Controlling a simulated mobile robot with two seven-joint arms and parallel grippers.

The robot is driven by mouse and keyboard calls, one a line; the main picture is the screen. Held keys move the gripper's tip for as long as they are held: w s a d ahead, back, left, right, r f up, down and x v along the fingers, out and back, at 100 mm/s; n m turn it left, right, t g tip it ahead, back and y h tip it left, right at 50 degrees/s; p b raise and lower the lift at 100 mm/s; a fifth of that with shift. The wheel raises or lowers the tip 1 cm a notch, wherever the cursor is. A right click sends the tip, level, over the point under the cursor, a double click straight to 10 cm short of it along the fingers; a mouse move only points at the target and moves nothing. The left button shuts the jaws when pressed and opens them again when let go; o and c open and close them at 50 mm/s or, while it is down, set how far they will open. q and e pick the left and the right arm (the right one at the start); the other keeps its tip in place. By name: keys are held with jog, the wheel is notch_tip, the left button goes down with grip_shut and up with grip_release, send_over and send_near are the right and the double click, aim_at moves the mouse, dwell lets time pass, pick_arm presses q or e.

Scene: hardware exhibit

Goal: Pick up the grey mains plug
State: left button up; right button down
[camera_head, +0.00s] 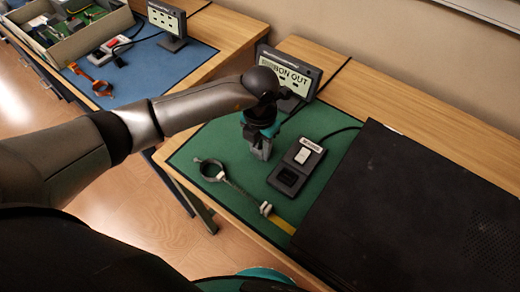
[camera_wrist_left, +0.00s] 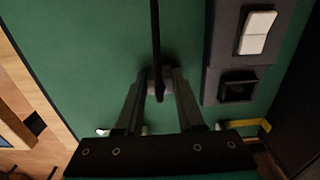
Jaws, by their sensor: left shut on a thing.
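My left gripper (camera_head: 262,150) points down over the green mat, left of the grey socket box. In the left wrist view its two fingers (camera_wrist_left: 158,92) are closed on the grey mains plug (camera_wrist_left: 158,76). A black cable runs from the plug towards the top of that view. In the head view the gripper largely hides the plug, and whether it touches the mat cannot be told. The socket box (camera_head: 287,179) has a white rocker switch and a dark, empty-looking recess; it also shows in the wrist view (camera_wrist_left: 212,90). My right gripper is not in view.
A large black case (camera_head: 400,205) stands right of the mat. A ring-ended tool (camera_head: 212,172) and a yellow strip (camera_head: 283,226) lie at the front. A display sign (camera_head: 290,73) stands behind. A blue mat (camera_head: 145,75) is on another table.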

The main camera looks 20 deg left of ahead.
pick_arm(q)
jog(key=shift+c, duration=1)
jog(key=shift+r, duration=0.15)
